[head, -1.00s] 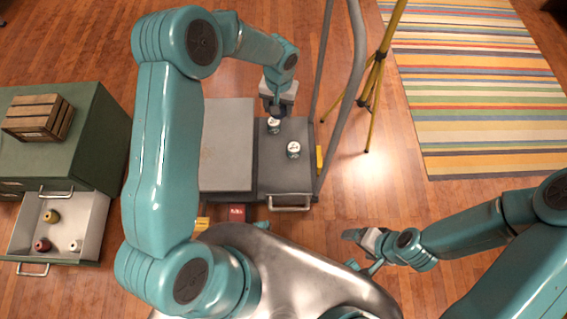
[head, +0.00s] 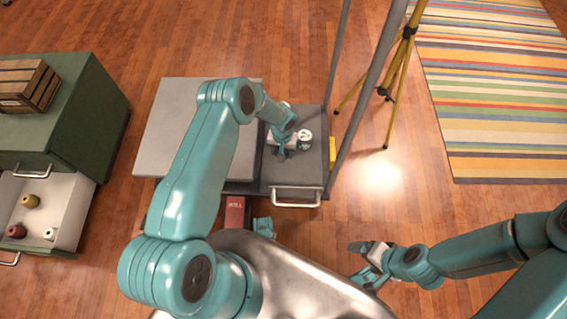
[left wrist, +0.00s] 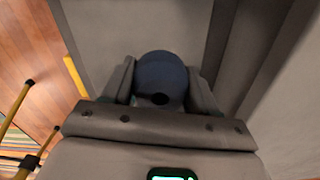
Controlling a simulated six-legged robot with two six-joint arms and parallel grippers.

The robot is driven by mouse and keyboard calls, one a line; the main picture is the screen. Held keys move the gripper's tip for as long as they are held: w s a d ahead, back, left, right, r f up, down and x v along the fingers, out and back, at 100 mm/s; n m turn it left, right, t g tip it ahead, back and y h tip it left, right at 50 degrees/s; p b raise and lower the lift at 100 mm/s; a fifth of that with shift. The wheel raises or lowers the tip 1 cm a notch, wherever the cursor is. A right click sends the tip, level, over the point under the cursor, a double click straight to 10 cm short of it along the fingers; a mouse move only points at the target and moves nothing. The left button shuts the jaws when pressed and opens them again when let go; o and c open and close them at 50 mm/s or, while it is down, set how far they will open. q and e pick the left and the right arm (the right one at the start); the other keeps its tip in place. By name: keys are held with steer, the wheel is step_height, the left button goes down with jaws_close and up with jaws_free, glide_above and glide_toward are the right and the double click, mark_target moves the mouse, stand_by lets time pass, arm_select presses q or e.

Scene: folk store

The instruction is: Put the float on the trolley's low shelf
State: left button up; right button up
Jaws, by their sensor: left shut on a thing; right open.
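The float, a dark blue round thing (left wrist: 161,78), is between the fingers of my left gripper (left wrist: 160,88) in the left wrist view. In the head view my left gripper (head: 287,150) is over the dark grey low shelf (head: 285,178) of the trolley, and the float is hidden there. I cannot tell whether the float touches the shelf. A raised lighter grey panel (head: 165,130) of the trolley lies left of the low shelf. My right gripper (head: 362,262) is open and empty, over the floor at the lower right.
A yellow tripod (head: 400,75) and striped rug (head: 500,110) lie right. A green cabinet (head: 80,120) with an open drawer (head: 70,190) stands left. A red box (head: 235,212) is near the trolley's front.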

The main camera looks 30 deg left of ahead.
arm_select(q)
step_height(320, 180, down, 5)
steer(key=shift+f+b, duration=0.1)
steer(key=shift+b, duration=0.65)
steer(key=shift+f+b, duration=0.8)
steer(key=shift+f, duration=1.1)
steer(key=shift+f, duration=0.1)
steer(key=o, duration=0.6)
steer(key=shift+f, duration=0.1)
steer(key=o, duration=0.5)
